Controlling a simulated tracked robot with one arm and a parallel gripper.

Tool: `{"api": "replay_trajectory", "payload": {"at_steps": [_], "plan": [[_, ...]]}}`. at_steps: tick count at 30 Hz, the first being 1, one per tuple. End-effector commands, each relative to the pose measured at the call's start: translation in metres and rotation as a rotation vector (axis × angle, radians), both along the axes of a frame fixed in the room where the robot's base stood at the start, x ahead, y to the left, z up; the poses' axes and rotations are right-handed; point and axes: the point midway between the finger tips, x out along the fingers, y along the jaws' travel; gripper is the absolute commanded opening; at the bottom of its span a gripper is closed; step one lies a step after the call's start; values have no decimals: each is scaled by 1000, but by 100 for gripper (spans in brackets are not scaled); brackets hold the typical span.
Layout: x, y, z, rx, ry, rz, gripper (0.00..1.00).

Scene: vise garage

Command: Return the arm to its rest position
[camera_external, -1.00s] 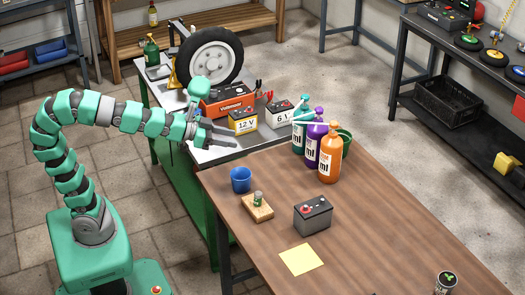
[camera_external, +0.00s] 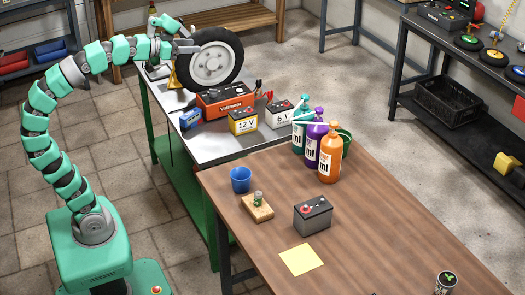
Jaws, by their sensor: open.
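My arm is teal with dark joints and rises from my teal base at the lower left, arching up and to the right. My gripper (camera_external: 188,36) is raised at the upper left, in front of or beside the upper left edge of the black tire (camera_external: 213,57) in this view. It is open, and I see nothing held in it. I cannot tell whether it touches the tire.
A metal-topped green workbench (camera_external: 205,145) carries an orange charger (camera_external: 225,101), a yellow 12 V battery (camera_external: 243,121), a white 6 V battery (camera_external: 279,115) and a small blue device (camera_external: 190,118).

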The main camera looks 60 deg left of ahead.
Motion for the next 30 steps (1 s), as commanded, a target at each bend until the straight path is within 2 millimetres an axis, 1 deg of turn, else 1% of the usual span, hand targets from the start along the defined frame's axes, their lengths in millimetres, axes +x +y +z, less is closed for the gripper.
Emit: {"api": "replay_trajectory", "payload": {"at_steps": [5, 8, 15, 19, 21, 23, 30], "plan": [[0, 0, 21, 0, 0, -1, 45], [0, 0, 41, 0, 0, -1, 45], [0, 0, 100, 0, 0, -1, 45], [0, 0, 126, 0, 0, -1, 45], [0, 0, 134, 0, 0, -1, 45], [0, 0, 137, 0, 0, -1, 45], [0, 0, 137, 0, 0, -1, 45]]}}
